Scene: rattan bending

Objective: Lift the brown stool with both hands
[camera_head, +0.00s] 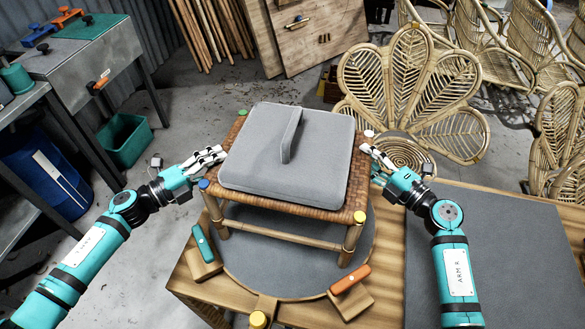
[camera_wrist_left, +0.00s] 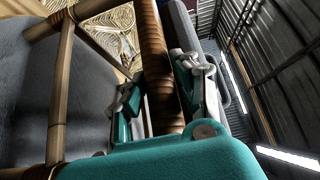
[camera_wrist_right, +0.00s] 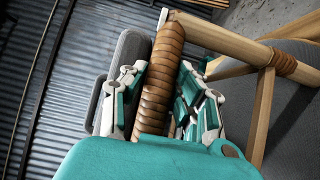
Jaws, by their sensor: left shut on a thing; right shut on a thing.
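The brown stool (camera_head: 290,204) has a woven rattan rim and wooden legs and stands upright over a round grey disc (camera_head: 255,270); I cannot tell whether its feet touch the disc. A grey cushion (camera_head: 250,160) with an upright strap lies on the seat. My left gripper (camera_head: 217,158) is shut on the seat's left edge. In the left wrist view its fingers lie on both sides of the wrapped rim (camera_wrist_left: 156,70). My right gripper (camera_head: 370,161) is shut on the right edge. The right wrist view shows the wrapped rim (camera_wrist_right: 158,85) between its fingers.
The disc sits on a wooden workbench (camera_head: 400,220), with a green-handled clamp (camera_head: 203,243) and an orange-handled clamp (camera_head: 350,280) at its front. A grey mat (camera_head: 490,250) covers the bench at right. Rattan chairs (camera_head: 412,95) stand behind. A green bin (camera_head: 125,140) is on the floor at left.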

